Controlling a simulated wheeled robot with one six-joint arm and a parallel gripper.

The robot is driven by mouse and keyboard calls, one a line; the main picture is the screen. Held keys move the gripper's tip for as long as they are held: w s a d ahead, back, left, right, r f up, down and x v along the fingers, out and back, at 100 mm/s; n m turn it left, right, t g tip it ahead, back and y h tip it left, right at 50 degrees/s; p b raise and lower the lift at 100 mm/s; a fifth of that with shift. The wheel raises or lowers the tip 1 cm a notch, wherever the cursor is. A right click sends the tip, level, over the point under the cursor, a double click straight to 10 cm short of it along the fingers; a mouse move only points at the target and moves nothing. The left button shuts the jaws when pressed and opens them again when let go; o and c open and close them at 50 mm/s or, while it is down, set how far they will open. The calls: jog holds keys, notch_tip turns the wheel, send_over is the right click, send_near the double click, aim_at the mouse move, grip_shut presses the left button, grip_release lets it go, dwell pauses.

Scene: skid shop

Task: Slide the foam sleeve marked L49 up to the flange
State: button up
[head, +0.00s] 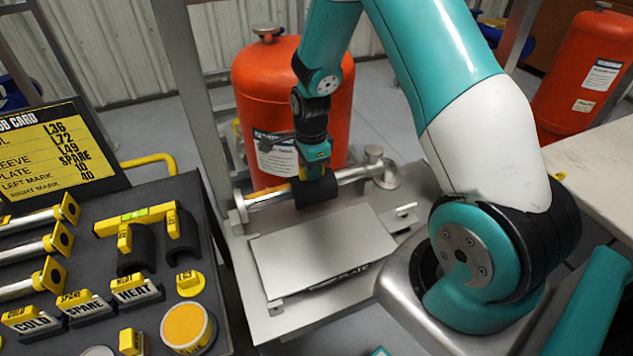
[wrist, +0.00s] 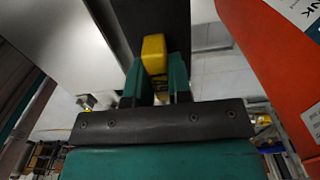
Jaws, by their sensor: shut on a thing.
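A black foam sleeve (head: 316,193) sits around the silver pipe (head: 352,174), near its middle. My gripper (head: 315,172) is above it, pointing down. In the wrist view my gripper (wrist: 155,88) is shut on the sleeve's yellow tab (wrist: 153,50), with the dark sleeve (wrist: 162,18) beyond it. No marking is readable on this sleeve, so I cannot confirm L49. A flange (head: 238,208) stands at the pipe's left end, with bare pipe between it and the sleeve. The pipe's right end meets an elbow fitting (head: 388,178).
A grey plate (head: 320,248) lies in front of the pipe. A red tank (head: 290,90) stands close behind. The dark tray (head: 100,205) at left holds yellow-tabbed black sleeves (head: 135,250), labelled blocks (head: 85,308) and short pipes. A job card (head: 50,150) stands behind it.

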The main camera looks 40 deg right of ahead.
aim_at(266, 192)
jog(key=shift+w+a, duration=0.2)
jog(key=shift+a, duration=0.45)
jog(key=shift+w+a, duration=0.2)
jog(key=shift+a, duration=0.45)
jog(key=shift+w+a, duration=0.25)
jog(key=shift+a, duration=0.6)
jog(key=shift+w+a, duration=0.2)
jog(key=shift+a, duration=0.6)
jog(key=shift+w+a+p, duration=0.2)
jog(key=shift+w+a, duration=0.05)
jog(key=shift+a, duration=0.6)
jog(key=shift+w+a+p, duration=0.15)
jog(key=shift+w+a, duration=0.1)
jog(key=shift+a, duration=0.6)
jog(key=shift+w+a, duration=0.25)
jog(key=shift+a, duration=0.65)
jog(key=o, duration=0.6)
jog(key=shift+o, duration=0.2)
